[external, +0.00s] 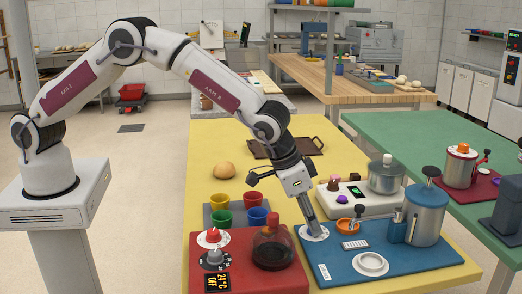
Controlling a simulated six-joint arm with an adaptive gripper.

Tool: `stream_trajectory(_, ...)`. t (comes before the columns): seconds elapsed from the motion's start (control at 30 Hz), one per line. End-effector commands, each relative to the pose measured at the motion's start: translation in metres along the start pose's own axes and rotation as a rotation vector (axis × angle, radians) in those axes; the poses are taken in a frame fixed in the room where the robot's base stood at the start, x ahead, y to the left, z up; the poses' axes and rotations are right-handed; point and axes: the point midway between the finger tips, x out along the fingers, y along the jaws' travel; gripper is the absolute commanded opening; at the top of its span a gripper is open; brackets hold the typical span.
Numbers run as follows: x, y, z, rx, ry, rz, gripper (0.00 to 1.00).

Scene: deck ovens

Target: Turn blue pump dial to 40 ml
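The blue pump station (395,262) is a blue base on the yellow table. A large blue canister (426,215) with a dark-knobbed lid stands upright at its right. A round white dial plate (319,236) lies at its back left corner. My gripper (311,222) points down onto this plate, with its fingertips at the plate's middle. The fingers cover the dial's knob and pointer, so the setting cannot be read. The fingers look close together, but whether they grip the knob is not clear at this size.
A red station (205,262) with dials, a display reading 24°C and a dark glass flask (272,248) stands close left. Coloured cups (237,207) are behind it. A white appliance (345,203) with a metal pot stands behind the blue base.

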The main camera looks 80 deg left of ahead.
Motion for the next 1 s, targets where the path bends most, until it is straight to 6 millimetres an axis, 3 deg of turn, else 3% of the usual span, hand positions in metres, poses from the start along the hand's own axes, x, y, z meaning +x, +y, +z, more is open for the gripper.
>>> stream_trajectory(0.07,0.0000,-0.0001,0.0001,0.000,0.000,0.000,0.01)
stream_trajectory(0.57,0.0003,-0.0010,0.0002,0.027,0.000,0.010,0.01)
stream_trajectory(1.0,0.0011,-0.0023,0.0005,0.162,-0.002,0.067,0.01)
